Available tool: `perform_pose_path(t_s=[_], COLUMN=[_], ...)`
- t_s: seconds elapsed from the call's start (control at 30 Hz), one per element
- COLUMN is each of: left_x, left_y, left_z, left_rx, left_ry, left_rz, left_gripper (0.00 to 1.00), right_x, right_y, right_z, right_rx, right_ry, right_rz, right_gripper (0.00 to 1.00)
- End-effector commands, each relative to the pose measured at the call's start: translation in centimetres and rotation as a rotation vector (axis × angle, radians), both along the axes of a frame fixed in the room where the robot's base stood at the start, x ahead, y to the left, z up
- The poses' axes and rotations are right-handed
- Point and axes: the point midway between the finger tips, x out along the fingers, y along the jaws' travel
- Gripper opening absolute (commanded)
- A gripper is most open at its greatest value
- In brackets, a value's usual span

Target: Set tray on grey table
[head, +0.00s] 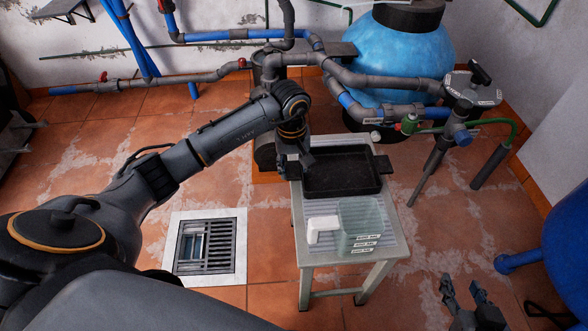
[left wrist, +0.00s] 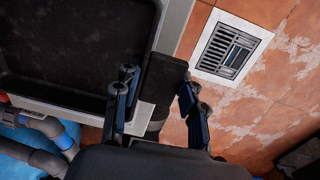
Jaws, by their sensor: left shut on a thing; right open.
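The black rectangular tray (head: 342,172) is over the back part of the grey table (head: 299,230) and looks level; I cannot tell whether its underside fully rests on the top. My left gripper (head: 297,163) is at the tray's left end. In the left wrist view my left gripper (left wrist: 157,95) has its fingers on both sides of the tray's dark end handle (left wrist: 163,80), shut on it. The tray's inside (left wrist: 70,45) looks empty. My right gripper (head: 467,296) is open and empty, low at the right, apart from the table.
A translucent jug with a white handle (head: 360,226) stands on the table's front part, just in front of the tray. Pipes with a valve (head: 461,130) and a blue tank (head: 395,65) are close behind. A floor drain (head: 206,246) lies left of the table.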

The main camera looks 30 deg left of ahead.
Motion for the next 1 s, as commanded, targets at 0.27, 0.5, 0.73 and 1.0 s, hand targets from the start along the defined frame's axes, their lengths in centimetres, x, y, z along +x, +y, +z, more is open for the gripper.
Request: perform_pose_path(t_s=[0.27, 0.5, 0.73, 1.0], left_x=[0.03, 0.00, -0.01, -0.01], left_y=[0.01, 0.03, 0.02, 0.00], left_z=[-0.01, -0.19, -0.16, 0.00], left_rx=[0.000, 0.001, 0.001, 0.000], left_ry=[-0.001, -0.001, -0.001, 0.000], left_rz=[0.000, 0.000, 0.000, 0.000], left_gripper=[0.03, 0.43, 0.64, 0.64], right_x=[0.19, 0.60, 0.60, 0.48], right_y=[0.07, 0.25, 0.26, 0.24], right_z=[0.20, 0.69, 0.69, 0.63], right_rx=[0.004, 0.011, 0.011, 0.009], right_ry=[-0.015, -0.048, -0.047, -0.036], right_rz=[0.001, 0.002, 0.002, 0.003], right_gripper=[0.42, 0.42, 0.42, 0.42])
